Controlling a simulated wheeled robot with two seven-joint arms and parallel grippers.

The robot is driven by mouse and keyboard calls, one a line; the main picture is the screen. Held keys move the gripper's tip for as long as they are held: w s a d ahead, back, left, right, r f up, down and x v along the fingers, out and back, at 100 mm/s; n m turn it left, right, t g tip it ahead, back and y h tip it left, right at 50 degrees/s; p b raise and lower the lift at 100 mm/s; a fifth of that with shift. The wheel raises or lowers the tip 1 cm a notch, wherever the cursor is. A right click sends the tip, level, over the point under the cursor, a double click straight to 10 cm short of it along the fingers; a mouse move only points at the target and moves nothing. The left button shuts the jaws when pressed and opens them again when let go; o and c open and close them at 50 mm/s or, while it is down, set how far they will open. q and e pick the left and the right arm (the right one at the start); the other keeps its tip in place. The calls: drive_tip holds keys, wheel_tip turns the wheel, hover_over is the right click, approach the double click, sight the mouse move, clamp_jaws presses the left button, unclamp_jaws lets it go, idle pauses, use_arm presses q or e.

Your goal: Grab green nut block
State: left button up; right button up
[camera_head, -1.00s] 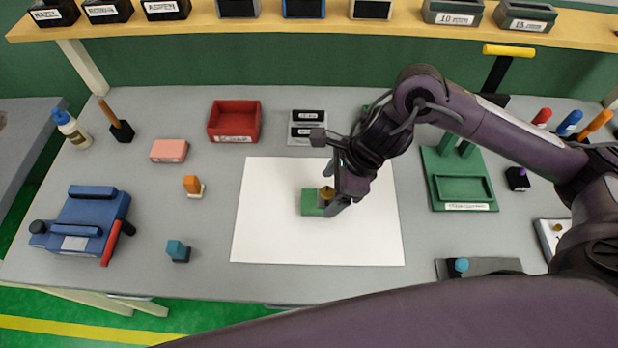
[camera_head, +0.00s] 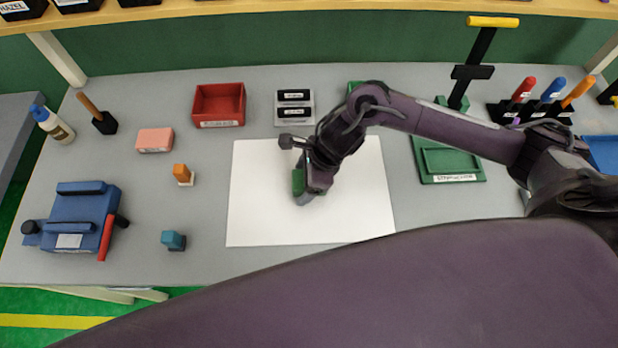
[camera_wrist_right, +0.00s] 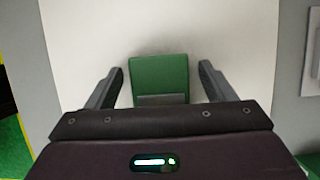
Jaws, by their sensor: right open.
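The green nut block (camera_head: 298,183) is over the white sheet (camera_head: 262,215), partly hidden by my right gripper in the head view. In the right wrist view the green block (camera_wrist_right: 160,76) lies between the two fingers, with a gap on each side. My right gripper (camera_head: 303,194) is open around it; its fingers also show in the wrist view (camera_wrist_right: 160,85). The brass part of the block is not visible now. My left gripper is not in view.
A red tray (camera_head: 219,104) and black-topped boxes (camera_head: 294,107) stand behind the sheet. A blue vise-like tool (camera_head: 80,222), a teal block (camera_head: 173,241) and an orange block (camera_head: 182,174) are to the left. A green fixture (camera_head: 450,160) is to the right.

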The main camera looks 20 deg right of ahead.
drive_tip(key=c, duration=1.1)
drive_tip(key=shift+c, duration=0.9)
drive_tip(key=shift+r, duration=0.2)
